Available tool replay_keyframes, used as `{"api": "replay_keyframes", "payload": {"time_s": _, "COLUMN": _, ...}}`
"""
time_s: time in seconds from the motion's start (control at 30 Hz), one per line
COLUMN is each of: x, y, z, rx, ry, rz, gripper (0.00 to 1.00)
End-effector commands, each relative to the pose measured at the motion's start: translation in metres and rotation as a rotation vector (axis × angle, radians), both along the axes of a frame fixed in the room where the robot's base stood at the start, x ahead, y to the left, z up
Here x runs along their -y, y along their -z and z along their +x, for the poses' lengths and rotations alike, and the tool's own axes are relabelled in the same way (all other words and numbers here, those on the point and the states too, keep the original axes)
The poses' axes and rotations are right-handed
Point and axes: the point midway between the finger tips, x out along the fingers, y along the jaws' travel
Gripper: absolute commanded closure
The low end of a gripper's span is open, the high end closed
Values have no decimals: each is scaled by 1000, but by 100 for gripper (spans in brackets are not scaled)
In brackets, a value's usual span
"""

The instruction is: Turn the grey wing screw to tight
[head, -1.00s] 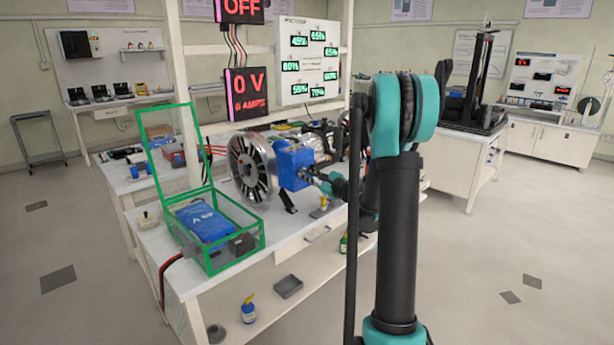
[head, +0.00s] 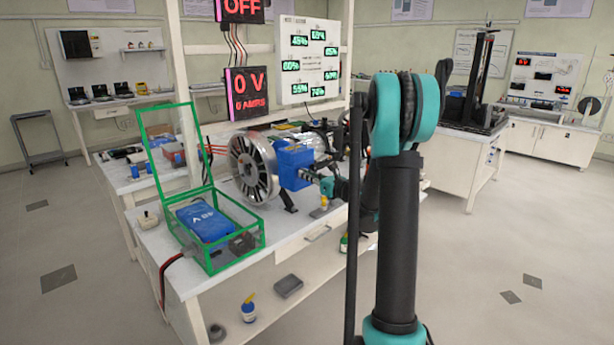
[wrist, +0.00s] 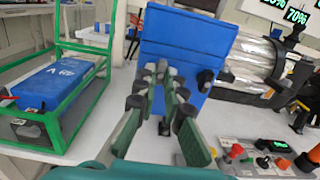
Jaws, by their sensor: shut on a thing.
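The blue housing (head: 293,165) stands on the bench beside a spoked wheel, and its face (wrist: 190,45) fills the upper middle of the wrist view. The grey wing screw (wrist: 161,67) is on that face, mostly covered by my fingertips, so its exact angle is hard to tell. My gripper (wrist: 163,82) points at the face and is shut on the wing screw. In the head view my gripper (head: 314,179) is small and sits against the right side of the housing. A dark knob (wrist: 205,80) is on the same face, right of my fingers.
A green-framed open box (head: 238,265) with a blue battery (head: 206,222) stands on the left of the bench; the battery also shows in the wrist view (wrist: 55,82). A panel of coloured knobs (wrist: 250,160) lies low right of my fingers. The spoked wheel (head: 252,167) is left of the housing.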

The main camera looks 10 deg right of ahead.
Motion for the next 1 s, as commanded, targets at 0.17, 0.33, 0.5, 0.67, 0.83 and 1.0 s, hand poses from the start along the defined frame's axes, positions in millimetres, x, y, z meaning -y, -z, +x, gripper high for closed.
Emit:
{"api": "replay_keyframes", "payload": {"time_s": 0.17, "x": 0, "y": 1, "z": -1, "rx": -7, "ry": 0, "rz": 7, "gripper": 100}}
{"api": "replay_keyframes", "payload": {"time_s": 0.33, "x": 0, "y": 1, "z": -1, "rx": -7, "ry": 0, "rz": 7, "gripper": 100}}
{"api": "replay_keyframes", "payload": {"time_s": 0.5, "x": 0, "y": 1, "z": -1, "rx": -7, "ry": 0, "rz": 7, "gripper": 86}}
{"api": "replay_keyframes", "payload": {"time_s": 0.67, "x": 0, "y": 0, "z": -1, "rx": -7, "ry": 0, "rz": 8, "gripper": 70}}
{"api": "replay_keyframes", "payload": {"time_s": 0.83, "x": 0, "y": 0, "z": 0, "rx": -7, "ry": 0, "rz": 8, "gripper": 70}}
{"api": "replay_keyframes", "payload": {"time_s": 1.0, "x": 3, "y": 0, "z": -4, "rx": -6, "ry": 1, "rz": 9, "gripper": 70}}
